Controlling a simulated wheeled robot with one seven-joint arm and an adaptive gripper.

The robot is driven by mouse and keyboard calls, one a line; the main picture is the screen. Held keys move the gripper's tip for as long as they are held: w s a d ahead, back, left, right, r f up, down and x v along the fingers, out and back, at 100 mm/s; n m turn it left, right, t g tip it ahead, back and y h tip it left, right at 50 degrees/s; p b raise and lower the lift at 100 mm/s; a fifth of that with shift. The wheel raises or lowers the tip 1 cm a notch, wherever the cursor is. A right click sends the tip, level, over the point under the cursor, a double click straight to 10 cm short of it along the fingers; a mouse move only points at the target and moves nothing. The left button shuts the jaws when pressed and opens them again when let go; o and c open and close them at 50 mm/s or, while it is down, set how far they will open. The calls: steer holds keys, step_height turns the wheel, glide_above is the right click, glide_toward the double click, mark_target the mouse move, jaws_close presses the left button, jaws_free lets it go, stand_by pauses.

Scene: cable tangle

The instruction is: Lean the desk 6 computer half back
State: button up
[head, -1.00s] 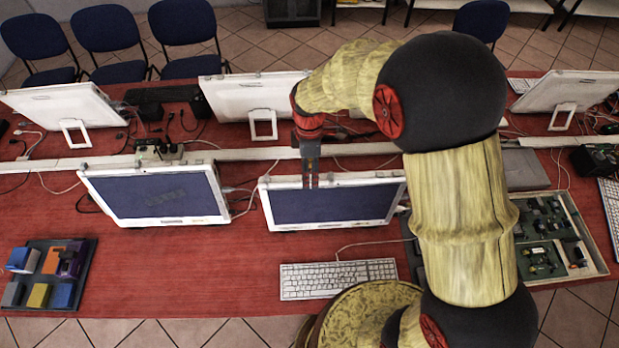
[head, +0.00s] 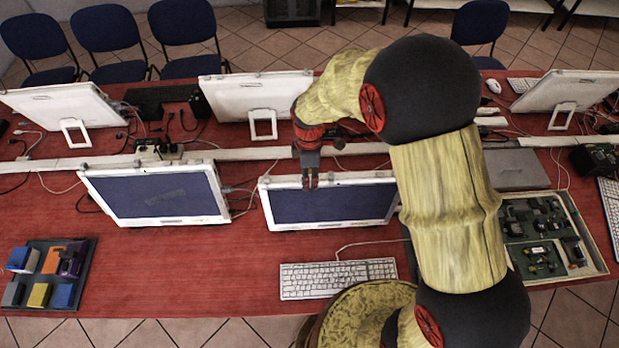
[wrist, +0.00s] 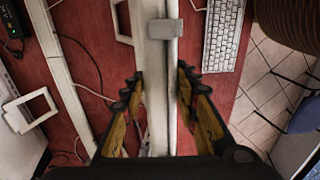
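A white all-in-one computer (head: 330,205) with a dark blue screen stands in the middle of the near row; no desk number is readable. My gripper (head: 310,188) points down at its top edge, left of its middle. In the wrist view my gripper (wrist: 158,88) is open, with one finger on each side of the computer's white top edge (wrist: 158,50). A gap shows between each finger and the edge. I cannot tell how far the fingertips reach below the edge.
A second white computer (head: 155,192) stands to the left, and another (head: 255,98) stands behind with its back showing. A white cable channel (head: 245,154) runs behind the near row. A keyboard (head: 338,278) lies in front.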

steer(key=c, duration=0.6)
jaws_close()
steer(key=w, duration=0.4)
steer(key=shift+w+f+b, duration=0.2)
steer(key=shift+f+b, duration=0.1)
steer(key=shift+b, duration=0.05)
steer(key=o, duration=1.1)
jaws_free()
steer(key=shift+o, duration=0.2)
step_height(320, 180, up, 12)
steer(key=shift+w, duration=0.4)
